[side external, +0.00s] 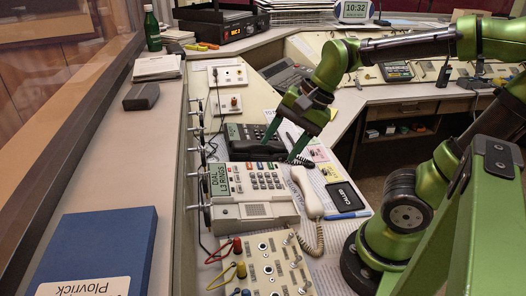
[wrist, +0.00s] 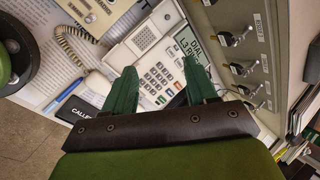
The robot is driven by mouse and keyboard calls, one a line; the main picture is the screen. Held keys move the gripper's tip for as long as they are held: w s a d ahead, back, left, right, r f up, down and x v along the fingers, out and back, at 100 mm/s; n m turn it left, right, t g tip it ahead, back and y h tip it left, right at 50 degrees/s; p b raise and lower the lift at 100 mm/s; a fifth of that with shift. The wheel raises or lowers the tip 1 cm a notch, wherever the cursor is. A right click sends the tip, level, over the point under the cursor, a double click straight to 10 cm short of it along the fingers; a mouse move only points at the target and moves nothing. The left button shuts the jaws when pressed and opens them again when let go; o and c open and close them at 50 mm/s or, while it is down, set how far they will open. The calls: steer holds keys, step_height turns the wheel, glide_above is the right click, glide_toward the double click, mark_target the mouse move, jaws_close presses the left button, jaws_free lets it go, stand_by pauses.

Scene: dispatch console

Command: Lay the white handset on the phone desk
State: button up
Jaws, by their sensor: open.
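The white handset (side external: 307,192) lies lengthwise beside the right edge of the white desk phone (side external: 255,208), on the papers of the phone desk (side external: 338,234). Its coiled cord (side external: 319,240) runs toward the front. In the wrist view the handset (wrist: 98,82) is partly hidden behind my left finger, and the phone (wrist: 146,42) shows beyond my fingertips. My gripper (side external: 284,143) is open and empty, above and behind the handset, near the dark phone (side external: 254,141). It also shows in the wrist view (wrist: 160,66), fingers apart.
A black caller pad (side external: 344,196) and a blue pen (side external: 348,215) lie right of the handset. A beige jack panel (side external: 270,268) with red and yellow cords stands in front. A blue binder (side external: 92,252) lies on the left ledge. Metal switches line the console edge.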

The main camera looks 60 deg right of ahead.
steer(key=shift+s+a+r+n+t+h, duration=0.2)
steer(key=shift+s+a+r+n+t, duration=0.25)
steer(key=shift+n, duration=1.3)
steer(key=shift+s+a+r+n+t+h, duration=0.25)
steer(key=shift+a+r+n+t, duration=0.35)
steer(key=shift+n, duration=1.1)
steer(key=shift+s+a+r+n+t+h, duration=0.15)
steer(key=shift+s+a+r+n+t, duration=0.35)
steer(key=shift+n, duration=1.25)
